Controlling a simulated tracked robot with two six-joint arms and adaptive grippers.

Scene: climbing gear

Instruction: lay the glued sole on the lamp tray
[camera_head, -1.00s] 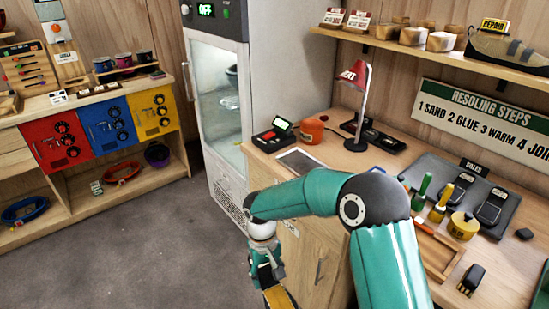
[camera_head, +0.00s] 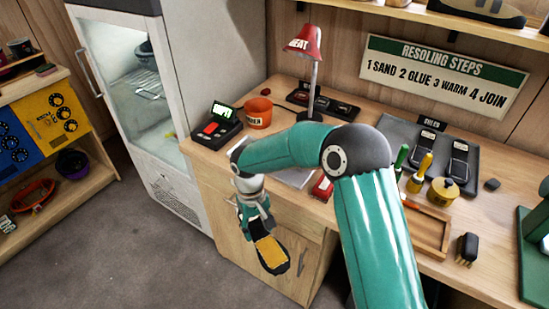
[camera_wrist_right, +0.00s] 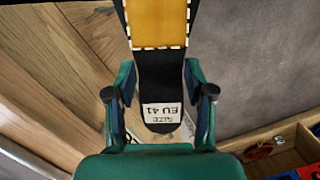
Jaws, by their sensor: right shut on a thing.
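My right gripper (camera_head: 257,220) is shut on the glued sole (camera_head: 271,250), held in the air in front of the bench cabinet. The sole is black with a yellow glued patch. In the right wrist view its heel end, marked "SIZE EU 41", sits between the fingers (camera_wrist_right: 161,98). The red heat lamp (camera_head: 304,43) stands on the bench. A flat grey plate (camera_head: 297,179), likely the lamp tray, lies in front of the lamp, mostly hidden behind my right arm. My left gripper is not in view.
An orange pot (camera_head: 258,113) and a black device with a green screen (camera_head: 217,127) stand left of the lamp. A dark mat (camera_head: 400,128) with soles, glue tools and a wooden tray (camera_head: 428,232) are to the right. A fridge (camera_head: 205,60) stands left of the bench.

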